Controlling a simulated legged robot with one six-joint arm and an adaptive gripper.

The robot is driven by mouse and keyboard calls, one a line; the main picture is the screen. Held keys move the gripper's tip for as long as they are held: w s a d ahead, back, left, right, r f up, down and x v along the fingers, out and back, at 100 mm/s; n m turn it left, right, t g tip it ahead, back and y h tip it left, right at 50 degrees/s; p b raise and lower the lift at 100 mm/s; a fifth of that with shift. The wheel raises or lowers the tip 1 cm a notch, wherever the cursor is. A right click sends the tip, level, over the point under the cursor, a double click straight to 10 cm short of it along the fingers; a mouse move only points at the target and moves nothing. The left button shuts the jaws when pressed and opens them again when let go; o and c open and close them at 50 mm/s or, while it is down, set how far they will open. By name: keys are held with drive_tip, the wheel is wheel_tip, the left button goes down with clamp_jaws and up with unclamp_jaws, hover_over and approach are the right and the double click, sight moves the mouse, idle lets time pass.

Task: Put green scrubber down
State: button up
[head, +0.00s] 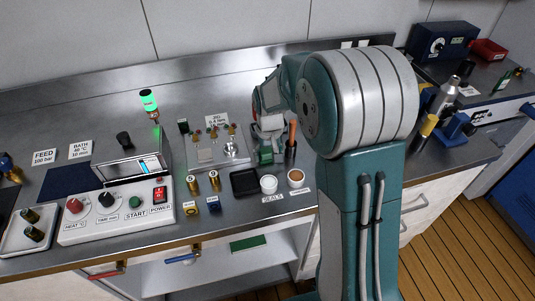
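My gripper (266,138) points down over the bench at the right edge of the fill panel, apart from the pad. A green part shows at its lower end; I cannot tell whether it is a finger or a held thing. My arm partly hides the gripper, so its opening is unclear.
A black tray (244,182), a white cup (268,184) and a brown-filled cup (296,178) stand in front of the panel. A dark holder with an orange-handled tool (291,145) is close right of my gripper. The heater box (118,211) stands left.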

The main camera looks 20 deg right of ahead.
sight(268, 153)
drive_tip(key=shift+a, duration=0.35)
drive_tip(key=shift+r, duration=0.3)
drive_tip(key=s+r+t, duration=0.1)
drive_tip(key=s+r, duration=0.2)
drive_tip(key=r, duration=0.5)
drive_tip(key=s+r, duration=0.2)
drive_tip(key=r, duration=0.6)
drive_tip(key=s+t, duration=0.4)
drive_tip(key=s, duration=1.5)
drive_tip(key=shift+s+r, duration=0.15)
drive_tip(key=shift+r, duration=0.25)
